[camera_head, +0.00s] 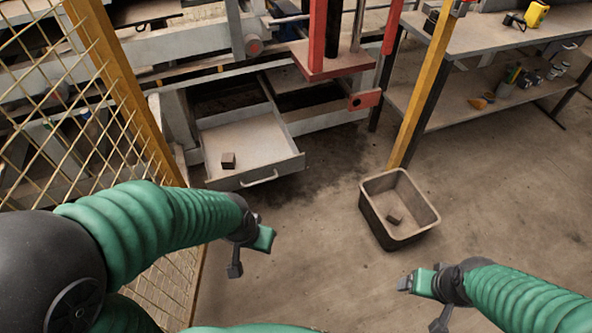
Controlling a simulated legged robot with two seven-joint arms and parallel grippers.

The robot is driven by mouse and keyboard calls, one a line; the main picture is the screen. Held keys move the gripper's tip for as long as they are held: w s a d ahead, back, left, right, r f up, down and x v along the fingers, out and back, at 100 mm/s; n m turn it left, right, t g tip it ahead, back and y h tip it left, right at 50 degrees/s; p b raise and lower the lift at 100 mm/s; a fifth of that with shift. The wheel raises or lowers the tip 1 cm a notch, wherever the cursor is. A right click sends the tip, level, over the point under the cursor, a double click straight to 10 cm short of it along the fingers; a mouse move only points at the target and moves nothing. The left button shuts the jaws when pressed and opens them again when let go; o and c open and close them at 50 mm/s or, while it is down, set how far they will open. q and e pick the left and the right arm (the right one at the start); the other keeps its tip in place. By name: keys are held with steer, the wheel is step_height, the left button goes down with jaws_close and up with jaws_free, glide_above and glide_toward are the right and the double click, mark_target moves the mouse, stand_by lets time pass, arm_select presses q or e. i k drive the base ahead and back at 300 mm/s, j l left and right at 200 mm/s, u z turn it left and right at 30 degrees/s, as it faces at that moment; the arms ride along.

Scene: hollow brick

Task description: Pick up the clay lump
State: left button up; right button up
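A small brown block-like lump (228,160) sits in the open drawer (262,145), near its front left. Neither gripper touches a lump.
A yellow-framed mesh fence (128,85) stands at the left. A red-posted machine (330,65) rises behind the drawer. A yellow post (428,85) stands behind the bin, beside a workbench (485,32) with a lower shelf. The floor (330,270) between my grippers is clear.

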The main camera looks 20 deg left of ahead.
mark_target(228, 161)
steer(key=i+j, duration=0.1)
steer(key=i, duration=0.25)
steer(key=i+u, duration=0.35)
steer(key=i, duration=0.15)
steer(key=i+u, duration=0.3)
steer(key=i, duration=0.2)
steer(key=i+l+u, duration=0.2)
steer(key=i+u, duration=0.15)
steer(key=i, duration=0.15)
steer(key=u, duration=1.9)
